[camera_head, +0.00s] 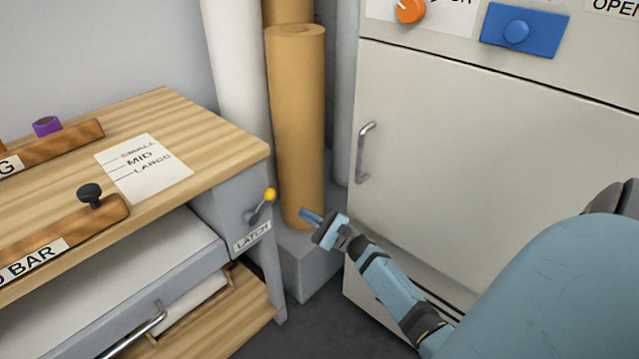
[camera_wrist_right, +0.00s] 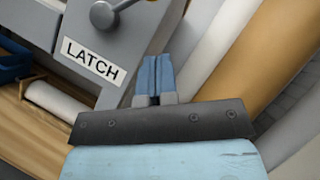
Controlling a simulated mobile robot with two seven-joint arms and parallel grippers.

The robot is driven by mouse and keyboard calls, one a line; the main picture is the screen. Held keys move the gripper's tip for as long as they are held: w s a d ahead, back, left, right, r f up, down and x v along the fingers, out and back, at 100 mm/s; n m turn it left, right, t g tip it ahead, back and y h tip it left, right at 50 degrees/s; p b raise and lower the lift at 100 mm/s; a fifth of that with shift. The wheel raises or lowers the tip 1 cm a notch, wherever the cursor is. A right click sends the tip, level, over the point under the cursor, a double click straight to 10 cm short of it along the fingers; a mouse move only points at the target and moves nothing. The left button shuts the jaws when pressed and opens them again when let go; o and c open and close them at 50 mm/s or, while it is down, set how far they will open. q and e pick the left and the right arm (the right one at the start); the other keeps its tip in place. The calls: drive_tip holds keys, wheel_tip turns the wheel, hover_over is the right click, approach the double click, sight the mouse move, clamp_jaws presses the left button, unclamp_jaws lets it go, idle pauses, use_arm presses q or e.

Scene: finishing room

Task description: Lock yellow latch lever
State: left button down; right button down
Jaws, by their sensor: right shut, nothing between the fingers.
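The latch lever (camera_head: 261,207) is a short grey arm with a yellow ball knob. It is on the grey end panel of the wooden bench, above a "LATCH" label (camera_head: 252,236). Its knob points up and to the right in the head view. In the right wrist view the lever's grey pivot (camera_wrist_right: 104,16) shows at the top, with the yellow knob cut off by the edge. My right gripper (camera_head: 311,216) is shut and empty, apart from the lever and to its right; its blue fingers (camera_wrist_right: 155,76) point toward the panel. My left gripper is not in view.
Tan rolls (camera_head: 298,130) stand behind my right gripper on a grey block (camera_head: 312,265). A pale cabinet (camera_head: 480,150) with a metal handle (camera_head: 364,153) is at the right. The bench (camera_head: 215,135) holds a size card (camera_head: 145,170) and wooden bars. A drawer handle (camera_head: 140,332) sticks out below.

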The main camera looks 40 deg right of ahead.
sight(261, 206)
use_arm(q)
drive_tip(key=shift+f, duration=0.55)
use_arm(e)
drive_tip(key=w+a+r, duration=0.3)
drive_tip(key=a+r, duration=0.1)
drive_tip(key=shift+w+r, duration=0.25)
drive_tip(key=shift+r, duration=0.1)
